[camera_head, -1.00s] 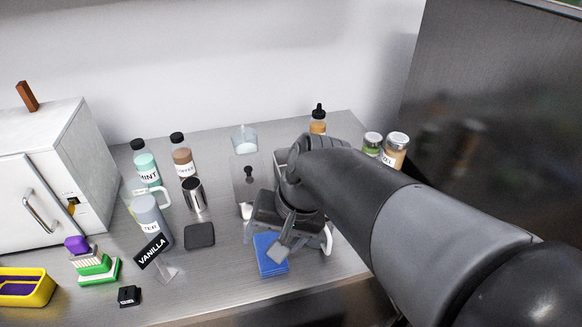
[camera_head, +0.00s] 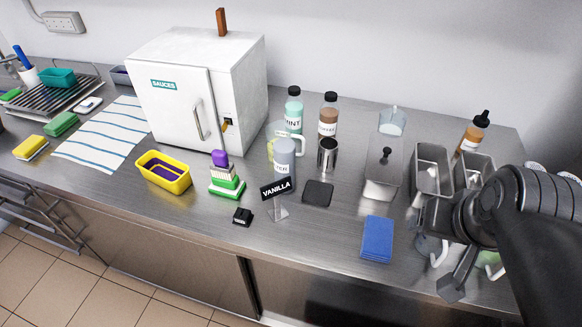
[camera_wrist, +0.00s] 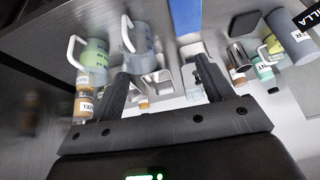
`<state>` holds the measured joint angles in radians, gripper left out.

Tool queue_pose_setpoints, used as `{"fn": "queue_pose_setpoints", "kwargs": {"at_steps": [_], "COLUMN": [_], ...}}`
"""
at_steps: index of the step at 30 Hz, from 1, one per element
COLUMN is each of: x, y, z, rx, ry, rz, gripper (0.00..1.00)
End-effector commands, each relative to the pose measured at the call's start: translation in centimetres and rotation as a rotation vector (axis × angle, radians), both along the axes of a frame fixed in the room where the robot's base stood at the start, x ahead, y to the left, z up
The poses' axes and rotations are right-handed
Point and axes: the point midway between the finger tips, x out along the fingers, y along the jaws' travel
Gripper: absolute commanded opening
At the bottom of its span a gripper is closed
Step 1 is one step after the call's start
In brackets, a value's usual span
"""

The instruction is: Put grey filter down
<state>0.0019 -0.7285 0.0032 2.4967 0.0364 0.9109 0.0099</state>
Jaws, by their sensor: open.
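A grey cylinder (camera_head: 284,172) with a label ending in "TER" stands upright behind the black VANILLA sign (camera_head: 277,188). It also shows at the right edge of the wrist view (camera_wrist: 291,36). I cannot tell if it is the grey filter. My gripper (camera_head: 441,266) is at the right front of the steel table, right of the blue cloth (camera_head: 377,240). In the wrist view its fingers (camera_wrist: 161,68) are spread, with nothing visibly held. Clear handled cups (camera_wrist: 136,44) and steel pans show beyond them. My arm hides the table's right corner.
Steel pans (camera_head: 431,168) stand close behind my gripper, with a brown dropper bottle (camera_head: 472,134) behind. A dark square mat (camera_head: 318,194) lies by a steel cup (camera_head: 328,155). The white SAUCES cabinet (camera_head: 180,100) stands left. Bare table lies left of the blue cloth.

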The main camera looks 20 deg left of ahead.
Motion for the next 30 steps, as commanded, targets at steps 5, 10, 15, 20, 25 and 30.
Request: {"fn": "queue_pose_setpoints", "kwargs": {"at_steps": [5, 10, 15, 20, 25, 30], "x": [0.8, 1.7, 3.0, 4.9, 8.0, 11.8], "y": [3.4, 7.9, 12.3, 16.0, 19.2, 21.2], "z": [-2.4, -4.3, -5.4, -5.7, -5.7, -6.0], "rx": [0.189, 0.433, 0.669, 0.887, 1.118, 1.348], "ry": [0.171, 0.392, 0.617, 0.825, 1.040, 1.240], "rz": [-0.080, -0.202, -0.338, -0.474, -0.629, -0.789], "gripper": [0.73, 0.73, 0.73, 0.73, 0.73, 0.73]}}
